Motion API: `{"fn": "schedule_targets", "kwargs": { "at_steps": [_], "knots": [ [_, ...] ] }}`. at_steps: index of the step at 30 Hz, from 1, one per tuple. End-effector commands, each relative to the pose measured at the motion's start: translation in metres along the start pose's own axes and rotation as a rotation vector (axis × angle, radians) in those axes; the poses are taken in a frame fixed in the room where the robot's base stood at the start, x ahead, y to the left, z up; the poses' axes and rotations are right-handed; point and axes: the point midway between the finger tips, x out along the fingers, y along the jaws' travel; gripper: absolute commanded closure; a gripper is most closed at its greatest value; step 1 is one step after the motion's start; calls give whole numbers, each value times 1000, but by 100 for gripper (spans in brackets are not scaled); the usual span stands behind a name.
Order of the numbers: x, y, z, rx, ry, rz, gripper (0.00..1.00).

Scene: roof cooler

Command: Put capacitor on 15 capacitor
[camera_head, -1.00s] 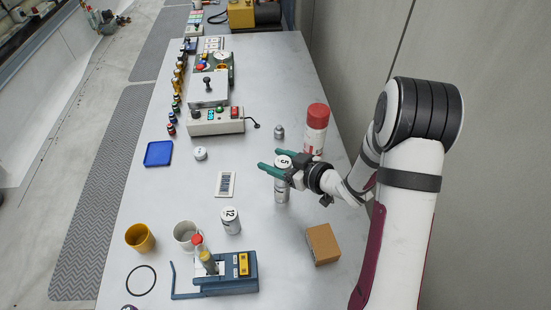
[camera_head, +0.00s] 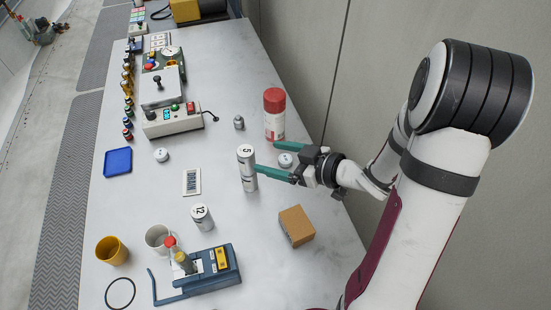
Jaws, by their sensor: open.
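A silver can-shaped capacitor (camera_head: 247,154) with a white top marked "5" stands upright, seemingly on a second silver can (camera_head: 249,183); a seam shows between them, and the lower can's marking cannot be read. A shorter capacitor (camera_head: 202,219) marked "12" stands alone to the lower left. My gripper (camera_head: 267,158) is open, with its two green fingers spread and nothing held. Its near fingertip is just right of the stacked cans; whether it touches them I cannot tell. A small white-topped round piece (camera_head: 285,160) shows between the fingers, partly hidden.
A red-capped spray can (camera_head: 274,115) stands just behind my gripper. A brown box (camera_head: 296,226) is at front right. A blue clamp device (camera_head: 207,279), white cup (camera_head: 158,238) and yellow cup (camera_head: 111,251) are at the front. The table's middle left is fairly clear.

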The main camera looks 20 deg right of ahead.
Motion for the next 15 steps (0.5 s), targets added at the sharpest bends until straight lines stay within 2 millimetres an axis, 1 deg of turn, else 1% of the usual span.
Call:
{"fn": "schedule_targets", "kwargs": {
  "at_steps": [2, 4, 5, 6, 7, 8, 9, 10, 11, 12, 14, 15],
  "knots": [
    [-3, 11, -1, -1, -44, 59, 16],
    [-7, 36, -3, 7, -148, 206, 16],
    [-12, 48, -4, 21, -207, 292, 16],
    [-24, 62, -6, 56, -290, 417, 16],
    [-37, 68, -7, 98, -353, 511, 16],
    [-52, 70, -7, 150, -414, 595, 16],
    [-71, 64, -5, 236, -491, 688, 16],
    [-86, 53, -3, 312, -547, 743, 16],
    [-99, 38, -1, 393, -600, 783, 16],
    [-115, 11, 4, 511, -669, 811, 16],
    [-131, -37, 10, 687, -764, 804, 16],
    [-139, -72, 12, 794, -823, 772, 16]
  ]
}}
